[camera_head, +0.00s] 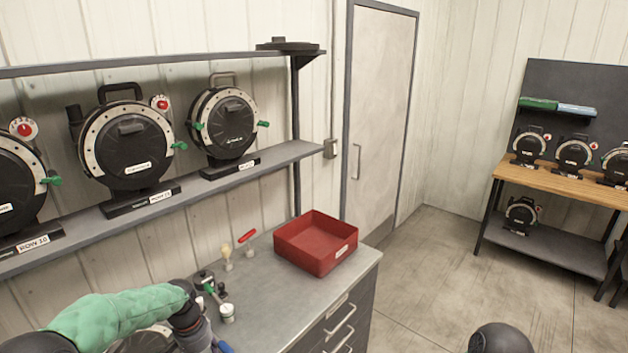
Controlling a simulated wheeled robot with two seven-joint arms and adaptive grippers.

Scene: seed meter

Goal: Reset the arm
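My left arm (120,312) comes in from the lower left in a green sleeve. It bends down at a dark joint over the near end of the grey cabinet top (272,298). The arm runs out of the bottom edge, and its gripper fingers do not show. A dark rounded part (500,338) at the bottom right looks like part of my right arm. No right gripper shows. I cannot tell whether either gripper holds anything.
A red bin (316,243) stands at the cabinet's far end. Small parts, including a red-handled one (247,242) and a white-topped one (227,313), stand near the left arm. Seed meters (132,145) line the wall shelf (205,184). A wooden bench (560,180) stands right; open floor lies between.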

